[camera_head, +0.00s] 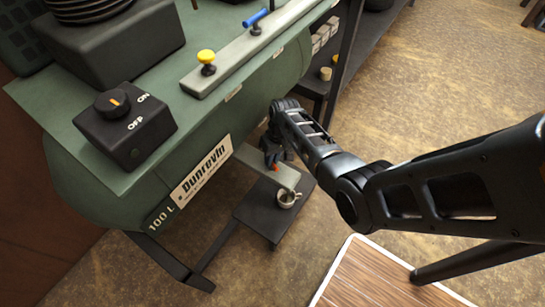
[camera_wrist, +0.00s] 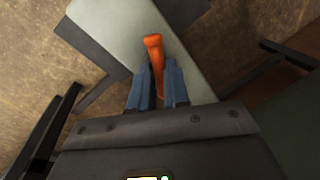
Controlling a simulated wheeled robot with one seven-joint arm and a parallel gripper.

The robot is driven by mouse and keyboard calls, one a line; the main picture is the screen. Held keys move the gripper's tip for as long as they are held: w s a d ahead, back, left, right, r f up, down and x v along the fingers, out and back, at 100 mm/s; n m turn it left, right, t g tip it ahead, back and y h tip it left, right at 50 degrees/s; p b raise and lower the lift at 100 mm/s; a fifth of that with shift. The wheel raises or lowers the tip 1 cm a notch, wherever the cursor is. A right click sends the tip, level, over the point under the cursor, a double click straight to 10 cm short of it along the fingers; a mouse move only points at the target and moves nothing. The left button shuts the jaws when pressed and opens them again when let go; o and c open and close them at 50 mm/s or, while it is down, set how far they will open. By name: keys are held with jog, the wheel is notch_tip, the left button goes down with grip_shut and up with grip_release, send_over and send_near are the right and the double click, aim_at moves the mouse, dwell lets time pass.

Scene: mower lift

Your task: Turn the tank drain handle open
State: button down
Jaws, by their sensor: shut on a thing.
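The green tank (camera_head: 70,172), marked "100 L", fills the left of the head view. The orange drain handle (camera_wrist: 153,44) shows in the wrist view in front of a pale grey-green block (camera_wrist: 107,18). In the head view only a small orange-red part of it (camera_head: 276,167) shows beside the pale block (camera_head: 250,158) under the tank. My gripper (camera_wrist: 157,78) is shut on the handle, with a blue-grey finger on each side. The handle's tip sticks out past the fingers; its pivot is hard to make out. In the head view my gripper (camera_head: 274,157) is small and partly hidden.
A small metal cup (camera_head: 287,197) stands on a dark low platform (camera_head: 262,218) below the block. A switch box with a knob (camera_head: 112,103), a yellow knob (camera_head: 206,57) and a blue-handled valve (camera_head: 255,18) are on top. A wood-topped surface (camera_head: 375,280) lies at the lower right.

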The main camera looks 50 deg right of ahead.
jog(key=n, duration=0.3)
jog(key=n+g, duration=0.1)
jog(key=n, duration=0.1)
jog(key=shift+w+a, duration=0.25)
jog(key=shift+n, duration=0.3)
jog(key=c, duration=1.1)
grip_release()
jog(key=shift+s, duration=0.1)
jog(key=shift+c, duration=0.2)
notch_tip(320, 180, up, 8)
jog(key=d+p, duration=0.1)
jog(key=p, duration=0.1)
jog(key=shift+d+f, duration=0.15)
jog(key=shift+d, duration=0.15)
jog(key=shift+a, duration=0.1)
